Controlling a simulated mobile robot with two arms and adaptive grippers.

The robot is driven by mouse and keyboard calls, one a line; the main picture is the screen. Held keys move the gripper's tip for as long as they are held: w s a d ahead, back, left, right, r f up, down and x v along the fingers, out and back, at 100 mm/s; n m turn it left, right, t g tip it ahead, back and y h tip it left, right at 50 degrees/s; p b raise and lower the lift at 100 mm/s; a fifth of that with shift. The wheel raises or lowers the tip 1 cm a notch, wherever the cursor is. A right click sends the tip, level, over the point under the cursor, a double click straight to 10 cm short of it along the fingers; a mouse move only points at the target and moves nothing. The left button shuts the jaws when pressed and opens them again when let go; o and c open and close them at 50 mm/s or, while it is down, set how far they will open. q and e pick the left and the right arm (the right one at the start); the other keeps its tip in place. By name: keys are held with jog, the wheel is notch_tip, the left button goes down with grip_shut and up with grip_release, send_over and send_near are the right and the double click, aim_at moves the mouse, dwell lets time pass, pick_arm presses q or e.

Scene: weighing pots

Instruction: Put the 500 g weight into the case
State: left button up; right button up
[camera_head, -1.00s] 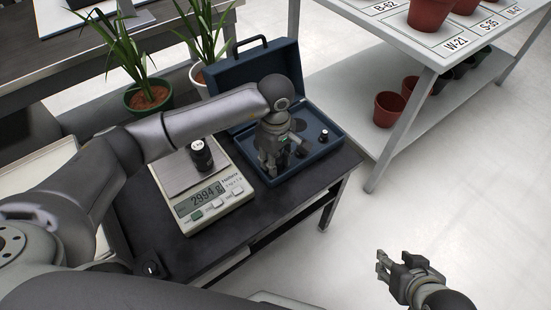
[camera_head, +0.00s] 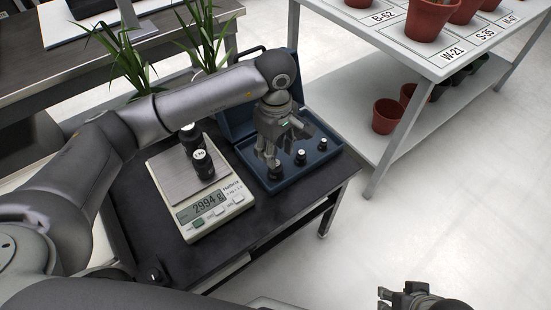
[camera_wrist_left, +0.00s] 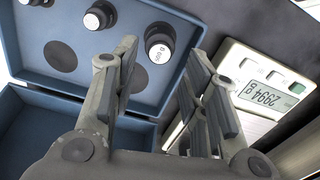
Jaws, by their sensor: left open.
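The 500 g weight, a small dark cylinder with a pale labelled top (camera_wrist_left: 160,50), stands upright inside the blue case (camera_wrist_left: 62,88), near its edge. In the head view the weight (camera_head: 275,173) is at the case's front corner, just below my left gripper (camera_head: 268,158). The left gripper is open; its fingers are spread and apart from the weight, with nothing between them. Two smaller weights, (camera_head: 301,157) and (camera_head: 323,145), also stand in the case. The case lid is partly hidden by my left arm. My right gripper (camera_head: 382,299) is empty and open at the bottom edge.
The scale (camera_head: 229,203) beside the case reads 2994 g and bears two black weights, (camera_head: 203,164) and (camera_head: 190,134). Empty dark round recesses show in the case.

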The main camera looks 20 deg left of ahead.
pick_arm(q)
notch_tip(320, 180, up, 4)
jog(key=shift+r, duration=0.1)
dwell(0.6)
